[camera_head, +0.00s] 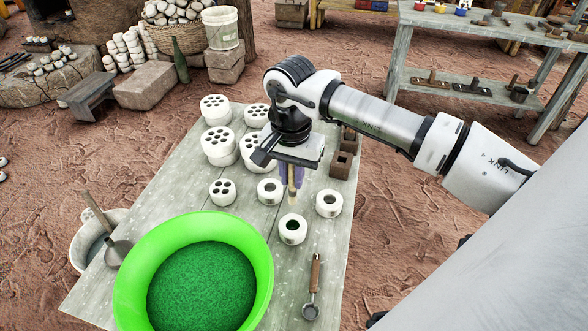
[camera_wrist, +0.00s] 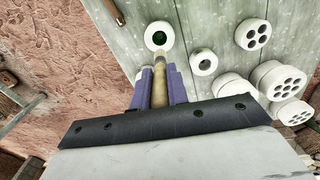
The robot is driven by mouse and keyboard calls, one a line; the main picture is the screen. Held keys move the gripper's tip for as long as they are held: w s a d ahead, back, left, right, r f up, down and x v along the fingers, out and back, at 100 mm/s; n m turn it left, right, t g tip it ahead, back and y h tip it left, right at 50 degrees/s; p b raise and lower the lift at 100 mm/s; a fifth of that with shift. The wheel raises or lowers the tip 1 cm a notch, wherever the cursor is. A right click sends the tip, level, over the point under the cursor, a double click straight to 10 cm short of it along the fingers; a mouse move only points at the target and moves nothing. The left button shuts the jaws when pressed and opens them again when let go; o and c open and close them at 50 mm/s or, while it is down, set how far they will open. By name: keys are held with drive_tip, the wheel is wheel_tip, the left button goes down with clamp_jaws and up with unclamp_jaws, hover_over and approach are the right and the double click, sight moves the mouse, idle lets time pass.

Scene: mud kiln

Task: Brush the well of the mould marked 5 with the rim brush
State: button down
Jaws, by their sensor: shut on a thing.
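My gripper (camera_head: 291,176) is shut on the rim brush (camera_head: 292,194), which hangs with its tip down above the table; in the wrist view the brush (camera_wrist: 160,85) lies between the purple fingers. Three small white single-well moulds stand near it: a front one (camera_head: 292,229) with dark green in its well, a right one (camera_head: 329,203) and a back left one (camera_head: 269,191). In the wrist view the brush tip overlaps the near edge of the green-welled mould (camera_wrist: 159,37); I cannot tell whether it touches. No number is readable on any mould.
A large green bowl (camera_head: 128,280) of green grains fills the table's front left. A wooden-handled scoop (camera_head: 314,285) lies at the front right. White moulds with several holes (camera_head: 217,145) stand at the back, and brown blocks (camera_head: 343,160) at the right edge.

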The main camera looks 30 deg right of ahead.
sight(294, 196)
drive_tip(key=shift+s+d+f+b, duration=0.15)
drive_tip(key=shift+f+b, duration=0.7)
drive_tip(key=shift+f, duration=0.75)
drive_tip(key=shift+s+a+f+b, duration=0.15)
drive_tip(key=shift+f+b, duration=0.65)
drive_tip(key=shift+f, duration=0.8)
wheel_tip(294, 196, down, 4)
drive_tip(key=b, duration=0.4)
drive_tip(key=shift+d+f, duration=0.1)
drive_tip(key=shift+d, duration=0.05)
drive_tip(key=shift+b, duration=0.6)
drive_tip(key=shift+w, duration=0.1)
